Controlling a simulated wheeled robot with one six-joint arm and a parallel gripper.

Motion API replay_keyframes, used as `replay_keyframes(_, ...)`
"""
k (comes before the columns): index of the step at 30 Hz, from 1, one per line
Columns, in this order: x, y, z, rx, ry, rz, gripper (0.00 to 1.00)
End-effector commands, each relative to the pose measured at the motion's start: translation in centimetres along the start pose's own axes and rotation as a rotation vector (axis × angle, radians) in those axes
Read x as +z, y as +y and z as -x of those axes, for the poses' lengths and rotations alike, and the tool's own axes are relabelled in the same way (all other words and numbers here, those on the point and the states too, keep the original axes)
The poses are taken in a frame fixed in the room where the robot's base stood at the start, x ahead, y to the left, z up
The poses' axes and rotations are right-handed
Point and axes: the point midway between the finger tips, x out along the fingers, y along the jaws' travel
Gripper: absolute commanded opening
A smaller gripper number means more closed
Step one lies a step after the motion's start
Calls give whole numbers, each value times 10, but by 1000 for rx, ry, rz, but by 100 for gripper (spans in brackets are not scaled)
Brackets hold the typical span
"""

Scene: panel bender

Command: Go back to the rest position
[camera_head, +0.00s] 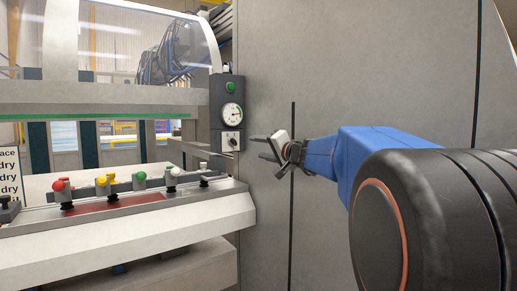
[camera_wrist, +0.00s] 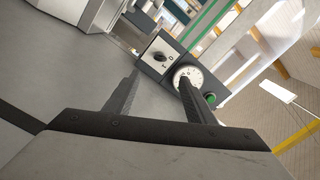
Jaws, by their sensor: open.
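My gripper (camera_head: 266,148) is open and empty. It is at the end of my blue and black arm, in front of the grey panel (camera_head: 360,60) and to the right of the control box (camera_head: 227,110). The box carries a green button (camera_head: 230,87), a round gauge (camera_head: 231,112) and a switch (camera_head: 232,142). In the wrist view, the two fingers of my gripper (camera_wrist: 160,88) point toward the box; the right finger overlaps the gauge (camera_wrist: 188,75) and the switch (camera_wrist: 158,57) shows between the fingers. Whether the fingers touch the box is not clear.
The bender's front ledge (camera_head: 120,225) juts out at the lower left, with red, yellow, green and white knobs (camera_head: 140,180) on it. A clear curved cover (camera_head: 120,45) is above. The grey panel's face is clear between the box and my arm.

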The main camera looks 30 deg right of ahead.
Motion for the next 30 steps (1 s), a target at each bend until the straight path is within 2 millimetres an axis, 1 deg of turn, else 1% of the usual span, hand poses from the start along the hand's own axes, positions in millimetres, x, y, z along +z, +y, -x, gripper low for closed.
replay_keyframes(12, 1, 0, 0, 0, -1, 0, 50)
replay_keyframes(14, 5, -1, 0, 2, -10, 4, 50)
replay_keyframes(16, 19, -2, 2, 6, -38, 13, 50)
replay_keyframes(17, 29, -3, 3, 10, -58, 22, 50)
replay_keyframes(20, 75, -5, 13, 29, -150, 58, 50)
replay_keyframes(21, 98, -5, 19, 41, -196, 78, 50)
replay_keyframes(23, 134, -3, 30, 61, -271, 109, 50)
replay_keyframes(24, 157, 0, 39, 77, -320, 131, 50)
replay_keyframes(26, 191, 4, 54, 102, -393, 166, 50)
replay_keyframes(27, 212, 8, 65, 118, -441, 192, 50)
replay_keyframes(29, 244, 16, 84, 148, -512, 231, 50)
replay_keyframes(30, 264, 23, 97, 168, -559, 258, 50)
